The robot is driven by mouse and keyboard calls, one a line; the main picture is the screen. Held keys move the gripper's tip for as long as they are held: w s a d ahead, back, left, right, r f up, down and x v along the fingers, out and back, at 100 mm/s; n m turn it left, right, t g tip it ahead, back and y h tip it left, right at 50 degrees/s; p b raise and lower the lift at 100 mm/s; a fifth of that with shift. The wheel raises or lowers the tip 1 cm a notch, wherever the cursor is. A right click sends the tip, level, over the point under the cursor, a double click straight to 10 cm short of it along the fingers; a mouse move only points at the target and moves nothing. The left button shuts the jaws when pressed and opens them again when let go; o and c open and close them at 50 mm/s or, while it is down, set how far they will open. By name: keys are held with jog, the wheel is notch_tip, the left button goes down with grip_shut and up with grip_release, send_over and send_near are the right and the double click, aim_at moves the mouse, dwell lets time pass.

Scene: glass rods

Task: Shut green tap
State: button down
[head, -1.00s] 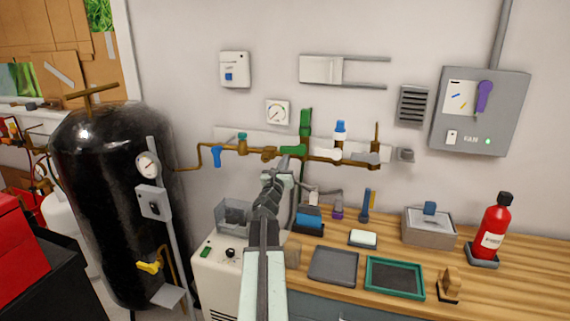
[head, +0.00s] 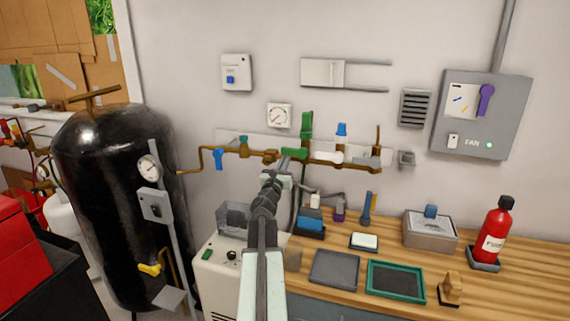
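On the brass pipe (head: 340,163) along the wall, a green upright piece (head: 307,124) stands above a green crosswise piece (head: 294,153). I cannot tell which of them is the tap's handle. The crosswise piece lies roughly along the pipe. My arm rises from the bottom middle of the view, and its far end, with my gripper (head: 284,181), is below the green crosswise piece and looks apart from it. The fingers are small and partly hidden by my own arm, so their opening does not show.
A blue handle (head: 219,159) hangs at left. A gauge (head: 279,115) is above.

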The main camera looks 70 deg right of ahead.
jog(key=a+f+b, duration=0.5)
jog(key=a+f, duration=0.1)
jog(key=a, duration=0.3)
jog(key=shift+s+a+f+b, duration=0.2)
jog(key=shift+a+b, duration=0.15)
